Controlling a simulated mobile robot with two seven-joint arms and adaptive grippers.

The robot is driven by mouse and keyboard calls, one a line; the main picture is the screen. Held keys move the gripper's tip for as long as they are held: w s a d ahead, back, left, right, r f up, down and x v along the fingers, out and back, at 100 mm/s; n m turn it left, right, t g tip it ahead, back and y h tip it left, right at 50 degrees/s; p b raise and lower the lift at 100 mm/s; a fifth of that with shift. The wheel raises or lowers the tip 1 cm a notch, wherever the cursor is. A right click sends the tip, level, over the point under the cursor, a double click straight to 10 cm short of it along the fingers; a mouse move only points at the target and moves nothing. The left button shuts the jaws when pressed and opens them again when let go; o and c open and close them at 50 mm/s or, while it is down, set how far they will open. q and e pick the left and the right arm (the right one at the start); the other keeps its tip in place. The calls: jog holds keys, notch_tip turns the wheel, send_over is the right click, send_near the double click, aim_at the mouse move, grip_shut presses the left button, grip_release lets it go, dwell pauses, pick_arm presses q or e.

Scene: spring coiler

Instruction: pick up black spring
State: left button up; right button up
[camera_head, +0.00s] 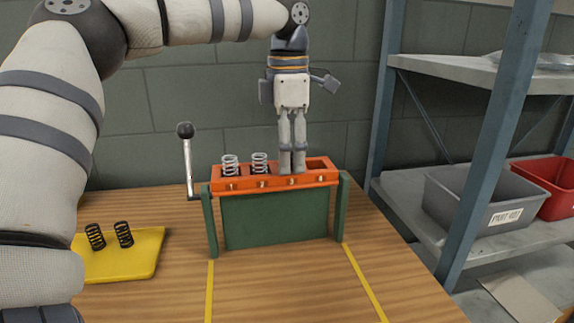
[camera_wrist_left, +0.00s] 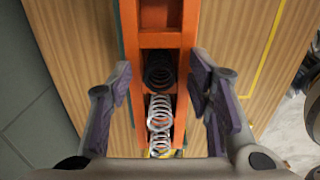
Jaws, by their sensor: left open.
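A black spring (camera_wrist_left: 158,68) stands in a slot of the orange rack (camera_wrist_left: 160,40), seen in the left wrist view. In the head view my left gripper covers that slot. My left gripper (camera_head: 292,166) points straight down over the rack's right half. In the left wrist view its fingers (camera_wrist_left: 160,76) are apart, on either side of the rack, with the black spring between them. I cannot tell whether they touch the rack. My right gripper is not in view.
Two silver springs (camera_head: 230,165) (camera_head: 260,163) stand in the rack's left slots. The rack's rightmost slot looks empty. A lever with a black knob (camera_head: 184,131) rises at its left. Metal shelving with a grey bin (camera_head: 480,200) and a red bin (camera_head: 553,183) stands right. The table's front is clear.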

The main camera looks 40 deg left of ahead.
pick_arm(q)
grip_shut()
